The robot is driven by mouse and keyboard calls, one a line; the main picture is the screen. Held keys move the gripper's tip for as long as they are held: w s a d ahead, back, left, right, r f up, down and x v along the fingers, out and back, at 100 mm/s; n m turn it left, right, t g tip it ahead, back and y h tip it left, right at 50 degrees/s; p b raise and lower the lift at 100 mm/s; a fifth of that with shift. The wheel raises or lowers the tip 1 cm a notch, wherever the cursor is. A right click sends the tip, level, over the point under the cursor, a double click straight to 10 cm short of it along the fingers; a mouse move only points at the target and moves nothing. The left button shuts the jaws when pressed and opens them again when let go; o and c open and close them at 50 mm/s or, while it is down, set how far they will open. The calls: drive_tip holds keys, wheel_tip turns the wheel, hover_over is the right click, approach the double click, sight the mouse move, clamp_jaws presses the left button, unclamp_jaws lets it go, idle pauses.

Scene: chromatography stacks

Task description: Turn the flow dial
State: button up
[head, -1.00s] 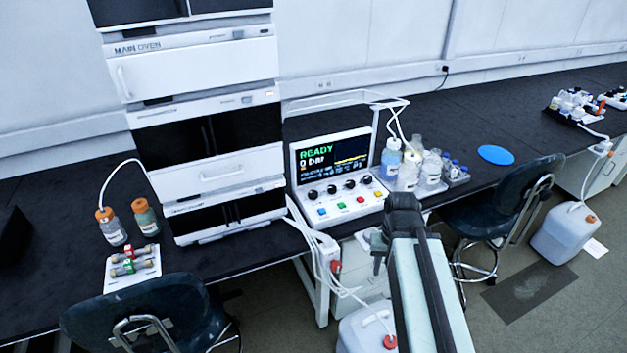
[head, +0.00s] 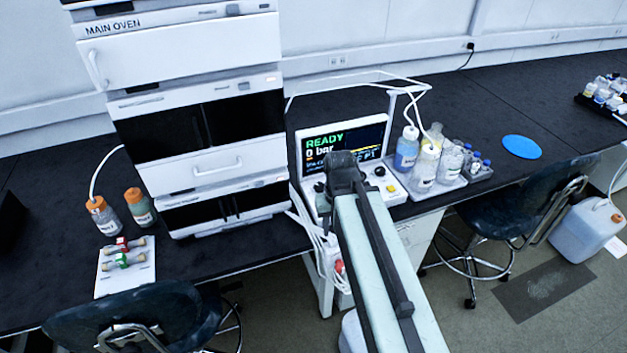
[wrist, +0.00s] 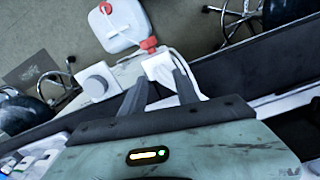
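The control unit (head: 309,160) stands on the bench right of the oven stack. Its screen reads READY and 0 bar. A black dial (head: 379,171) shows at the right of its front panel; my arm covers most of the other dials and buttons. I cannot read which dial is the flow dial. My gripper's fingers (wrist: 160,82) show apart and empty in the wrist view, above the bench's front edge with floor beyond. In the head view my arm's dark end is in front of the panel, and the fingers cannot be made out. No contact with a dial is visible.
The oven stack (head: 190,50) rises close on the left. A tray of solvent bottles (head: 424,165) stands right of the unit. White tubes and cables hang at the bench's front edge. A red-capped white can (wrist: 122,25) is on the floor. Dark chairs (head: 520,205) flank the area.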

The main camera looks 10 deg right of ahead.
sight(319, 185)
drive_tip(key=o, duration=0.3)
drive_tip(key=w+r+m+p, duration=0.1)
drive_tip(key=w+r+p, duration=0.1)
drive_tip(key=w, duration=0.5)
drive_tip(key=w+r+m+p, duration=0.2)
drive_tip(key=w, duration=0.5)
drive_tip(key=w+r+m+p, duration=0.1)
drive_tip(key=w+r+p, duration=0.1)
drive_tip(key=w, duration=0.5)
drive_tip(key=shift+a+r+m, duration=0.1)
drive_tip(key=shift+a+m, duration=0.25)
drive_tip(key=shift+m, duration=0.05)
drive_tip(key=shift+o, duration=0.2)
wheel_tip(319, 185, down, 8)
drive_tip(key=b, duration=0.8)
